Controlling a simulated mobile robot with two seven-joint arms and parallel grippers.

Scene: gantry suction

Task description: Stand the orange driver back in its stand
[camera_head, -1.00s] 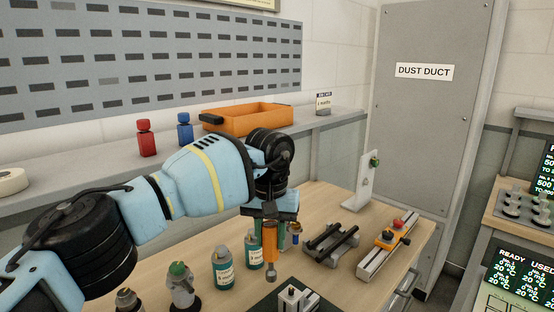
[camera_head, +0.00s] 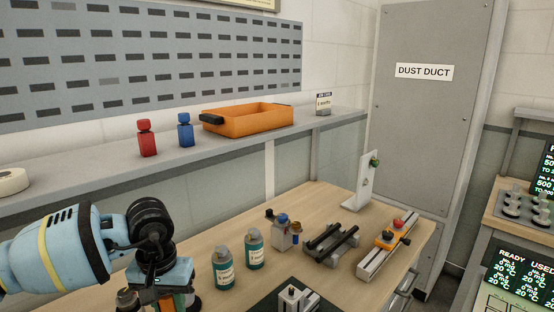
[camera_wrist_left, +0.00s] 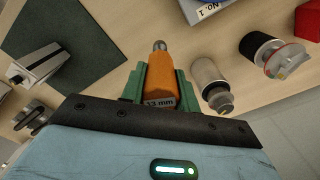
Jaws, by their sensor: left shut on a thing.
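The orange driver (camera_wrist_left: 160,82) is held between the green fingers of my left gripper (camera_wrist_left: 160,92), its metal tip pointing away from the palm in the left wrist view. In the head view my left gripper (camera_head: 172,299) is low at the bottom left, and only a sliver of orange shows between its fingers. A small pale block (camera_head: 280,240), which looks like the stand, is on the bench right of the bottles. A blue-topped piece and dark pieces show at its top. The gripper and driver are well left of it. My right gripper is out of view.
Two green-labelled bottles (camera_head: 222,268) stand between my left gripper and the pale block. A black rack (camera_head: 330,241), a rail with an orange slider (camera_head: 388,245) and a dark mat (camera_head: 268,305) lie on the bench. An orange bin (camera_head: 248,121) sits on the shelf behind.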

